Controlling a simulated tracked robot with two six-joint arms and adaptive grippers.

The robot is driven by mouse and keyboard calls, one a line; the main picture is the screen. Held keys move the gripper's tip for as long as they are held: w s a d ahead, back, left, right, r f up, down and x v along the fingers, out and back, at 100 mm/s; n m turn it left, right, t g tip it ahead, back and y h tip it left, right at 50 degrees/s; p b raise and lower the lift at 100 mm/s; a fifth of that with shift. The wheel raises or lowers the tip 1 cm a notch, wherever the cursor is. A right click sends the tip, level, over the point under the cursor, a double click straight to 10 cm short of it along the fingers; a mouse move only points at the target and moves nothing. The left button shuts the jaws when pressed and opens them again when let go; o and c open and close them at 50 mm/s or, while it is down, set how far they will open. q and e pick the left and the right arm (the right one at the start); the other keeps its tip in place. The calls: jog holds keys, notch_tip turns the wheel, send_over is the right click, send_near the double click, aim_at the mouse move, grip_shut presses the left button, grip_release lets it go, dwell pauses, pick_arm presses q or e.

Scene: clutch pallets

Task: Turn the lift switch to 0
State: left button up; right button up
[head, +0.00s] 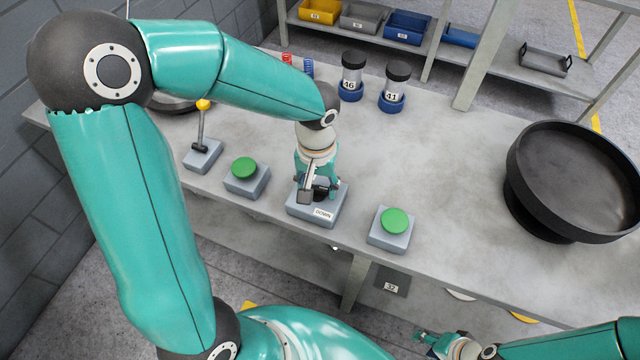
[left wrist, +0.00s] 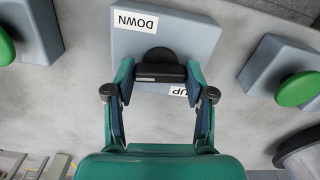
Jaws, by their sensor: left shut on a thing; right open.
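The lift switch is a grey block (head: 299,211) near the table's front edge, with a DOWN label on its front side. In the left wrist view the block (left wrist: 192,38) shows the DOWN label and a partly covered UP label. Its black knob (left wrist: 158,70) has a bar that lies across the picture between the two labels. My left gripper (head: 318,188) is over the block from above, its fingers shut on the ends of the bar. No 0 mark is visible. My right gripper (head: 428,338) is open and empty, low in front of the table.
Green push buttons on grey blocks stand left (head: 244,168) and right (head: 395,221) of the switch. A lever with a yellow knob (head: 203,105) is further left. Two numbered jars (head: 352,75) stand behind. A large black round dish (head: 575,185) is at the right.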

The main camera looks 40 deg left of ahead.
pick_arm(q)
jog(key=shift+m, duration=0.7)
jog(key=o, duration=1.2)
